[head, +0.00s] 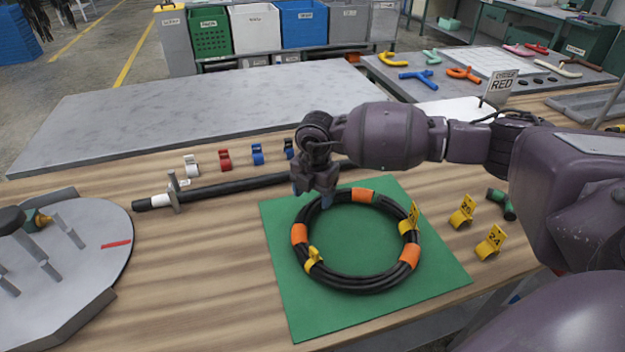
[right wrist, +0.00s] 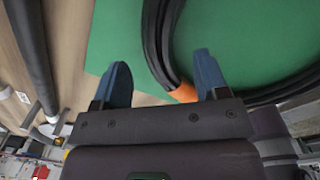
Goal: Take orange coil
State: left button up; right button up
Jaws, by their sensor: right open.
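The coil (head: 298,260) is a ring of black hose with several orange bands and yellow clips on it. It lies flat on a green mat (head: 440,283). My right gripper (head: 312,196) is open and points down at the coil's far left part. In the right wrist view, its blue fingers (right wrist: 163,78) stand apart, with the black hose of the coil (right wrist: 158,40) and an orange band (right wrist: 184,93) showing between them. I cannot tell whether the fingers touch the hose. My left gripper is not in view.
A black hose with a white end (head: 225,187) lies behind the mat on a holder. Small coloured clips (head: 225,160) stand behind it. Yellow tagged clips (head: 490,243) stand right of the mat. A grey round fixture (head: 90,240) is at left. Wood left of the mat is clear.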

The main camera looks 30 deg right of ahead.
aim_at(312, 203)
notch_tip(312, 203, down, 3)
jog(key=shift+r, duration=0.15)
jog(key=shift+w+f+b, duration=0.1)
jog(key=shift+f+b, duration=0.2)
jog(key=shift+f, duration=0.4)
grip_shut()
jog(key=c, duration=0.7)
grip_release()
jog(key=c, duration=0.4)
grip_shut()
jog(key=shift+a+r, duration=0.1)
jog(key=shift+r, duration=0.1)
